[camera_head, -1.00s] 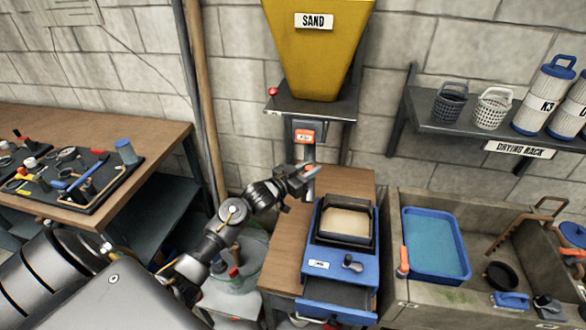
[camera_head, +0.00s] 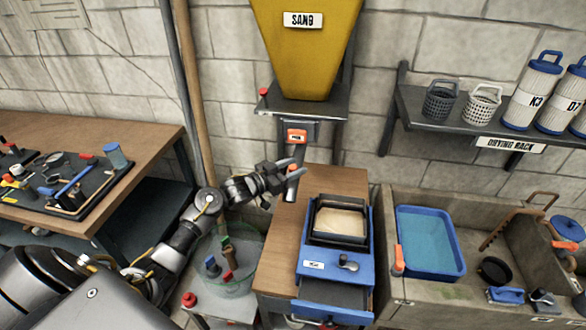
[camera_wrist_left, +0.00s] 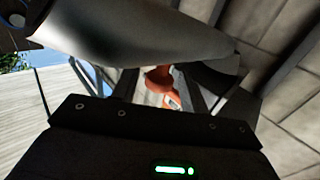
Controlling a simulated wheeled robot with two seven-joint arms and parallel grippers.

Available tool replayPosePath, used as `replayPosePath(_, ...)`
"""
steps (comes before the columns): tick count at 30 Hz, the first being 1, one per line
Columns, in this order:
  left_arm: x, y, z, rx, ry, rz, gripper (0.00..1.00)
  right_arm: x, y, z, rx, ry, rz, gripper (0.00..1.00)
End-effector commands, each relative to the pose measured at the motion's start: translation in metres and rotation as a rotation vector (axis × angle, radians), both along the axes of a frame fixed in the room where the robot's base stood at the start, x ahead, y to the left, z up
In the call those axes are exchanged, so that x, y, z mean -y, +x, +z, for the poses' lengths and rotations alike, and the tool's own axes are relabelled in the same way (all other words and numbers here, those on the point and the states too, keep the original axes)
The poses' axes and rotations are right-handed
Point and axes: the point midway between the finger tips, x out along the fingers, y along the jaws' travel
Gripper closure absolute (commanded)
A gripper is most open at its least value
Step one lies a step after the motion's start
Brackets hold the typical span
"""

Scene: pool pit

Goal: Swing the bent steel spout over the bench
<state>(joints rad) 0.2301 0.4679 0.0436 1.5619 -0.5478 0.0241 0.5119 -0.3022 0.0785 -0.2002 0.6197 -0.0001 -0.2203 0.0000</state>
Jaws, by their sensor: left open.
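The bent steel spout (camera_head: 292,189) hangs below the labelled gate of the yellow sand hopper (camera_head: 305,50). It slants down and slightly left, with an orange-red part near its lower end. The spout's end is over the back left of the wooden bench (camera_head: 283,225). My left gripper (camera_head: 288,172) is open at the spout's orange-red part, its fingers close around or beside it; contact is unclear. In the left wrist view an orange-red piece (camera_wrist_left: 160,80) shows beyond the gripper body, and a smooth grey metal surface fills the upper part. My right gripper is not in view.
A blue unit (camera_head: 337,265) with a sand-filled black frame stands on the bench. A glass bowl (camera_head: 235,270) with tools is left of it. A sink with a blue tub (camera_head: 428,243) is at right. A tool table (camera_head: 150,160) is at left.

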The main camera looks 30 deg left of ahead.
Motion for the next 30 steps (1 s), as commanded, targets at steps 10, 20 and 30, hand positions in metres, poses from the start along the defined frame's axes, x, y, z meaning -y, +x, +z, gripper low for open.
replayPosePath(10, -0.002, -0.004, -0.003, -0.003, 0.001, -0.001, 0.55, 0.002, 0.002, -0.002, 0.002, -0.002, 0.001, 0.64)
replayPosePath(20, -0.027, -0.057, -0.006, -0.004, 0.004, -0.001, 0.55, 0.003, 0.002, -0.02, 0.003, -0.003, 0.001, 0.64)
replayPosePath(30, -0.046, -0.095, -0.002, -0.001, 0.002, -0.001, 0.55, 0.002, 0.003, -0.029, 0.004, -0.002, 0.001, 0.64)
